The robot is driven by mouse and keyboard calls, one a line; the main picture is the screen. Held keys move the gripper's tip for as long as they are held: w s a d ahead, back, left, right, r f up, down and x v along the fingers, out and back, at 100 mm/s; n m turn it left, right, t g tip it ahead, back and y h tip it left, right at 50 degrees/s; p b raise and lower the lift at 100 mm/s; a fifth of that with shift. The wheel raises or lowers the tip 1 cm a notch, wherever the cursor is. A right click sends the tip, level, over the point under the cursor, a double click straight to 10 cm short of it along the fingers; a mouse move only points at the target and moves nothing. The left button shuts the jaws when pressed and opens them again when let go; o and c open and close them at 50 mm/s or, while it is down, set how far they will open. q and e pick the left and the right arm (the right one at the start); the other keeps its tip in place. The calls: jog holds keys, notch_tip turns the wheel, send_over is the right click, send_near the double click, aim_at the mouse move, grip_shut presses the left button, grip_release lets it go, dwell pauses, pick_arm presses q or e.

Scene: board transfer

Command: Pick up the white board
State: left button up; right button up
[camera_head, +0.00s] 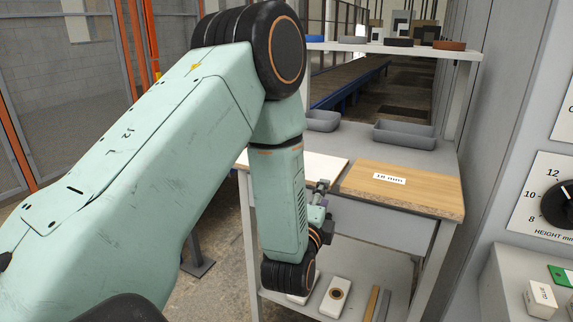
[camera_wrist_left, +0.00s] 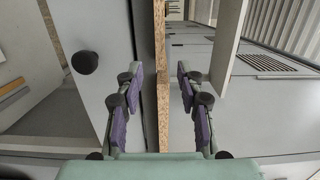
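The white board (camera_head: 324,168) lies flat on the grey workbench, left of a wood-toned board (camera_head: 408,187) labelled "18 mm". My left arm hides much of the white board. My left gripper (camera_head: 319,187) is at the bench's front, by the white board's near right part. In the left wrist view my left gripper (camera_wrist_left: 160,78) is open, with one purple-padded finger on each side of a thin chipboard edge (camera_wrist_left: 162,105). Gaps show between the pads and the edge. It appears to be the white board's edge, but its face is barely visible. My right gripper is not in view.
Grey trays (camera_head: 404,134) stand at the bench's back, under a raised shelf (camera_head: 400,48) with small dishes. A lower shelf (camera_head: 352,272) holds small items. A grey panel with a height dial (camera_head: 556,204) stands at right.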

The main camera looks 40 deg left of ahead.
pick_arm(q)
jog(key=b+x, duration=0.1)
jog(key=x, duration=0.3)
jog(key=shift+w+a, duration=0.25)
jog(key=shift+c, duration=0.5)
grip_shut()
